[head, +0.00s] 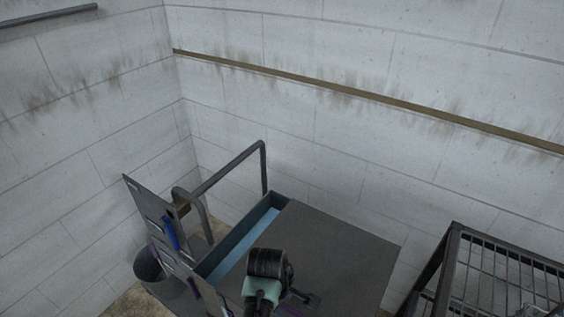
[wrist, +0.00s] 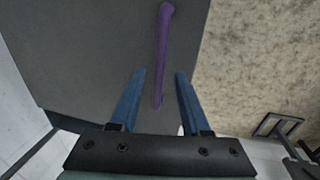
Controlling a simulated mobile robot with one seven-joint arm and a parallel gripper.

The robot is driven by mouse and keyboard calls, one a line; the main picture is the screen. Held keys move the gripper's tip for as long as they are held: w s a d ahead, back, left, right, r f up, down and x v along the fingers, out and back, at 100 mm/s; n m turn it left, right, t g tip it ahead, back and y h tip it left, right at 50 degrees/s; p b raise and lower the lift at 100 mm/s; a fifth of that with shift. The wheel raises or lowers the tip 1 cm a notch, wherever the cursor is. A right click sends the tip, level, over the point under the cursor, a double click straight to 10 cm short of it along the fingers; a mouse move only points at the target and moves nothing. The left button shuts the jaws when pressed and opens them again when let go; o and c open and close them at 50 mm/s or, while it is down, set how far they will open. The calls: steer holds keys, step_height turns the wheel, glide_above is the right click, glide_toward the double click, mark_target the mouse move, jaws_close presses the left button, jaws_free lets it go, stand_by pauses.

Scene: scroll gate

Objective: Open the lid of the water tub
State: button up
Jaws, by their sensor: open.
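In the head view the water tub (head: 215,262) stands by the wall corner, with a blue strip of water or interior (head: 243,243) showing at its left. A flat grey lid (head: 345,247) lies over its right part. My wrist hangs in front of the lid, where my fingers are hard to make out. In the wrist view my gripper (wrist: 157,90) is open, with two blue fingers. A long purple bar, seemingly a handle (wrist: 163,45), runs over a grey panel (wrist: 90,50); its near end shows between the fingers. I cannot tell whether they touch it.
A grey board with blue and purple pieces (head: 160,222) stands left of the tub, beside a round bucket (head: 148,266). A bent pipe rail (head: 235,166) rises behind. A black metal rack (head: 490,265) stands at the right. Bare floor (wrist: 245,60) lies beyond the panel's edge.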

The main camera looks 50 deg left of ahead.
steer(key=shift+w+f, duration=0.1)
steer(key=shift+f, duration=0.2)
jaws_close()
stand_by(1.3)
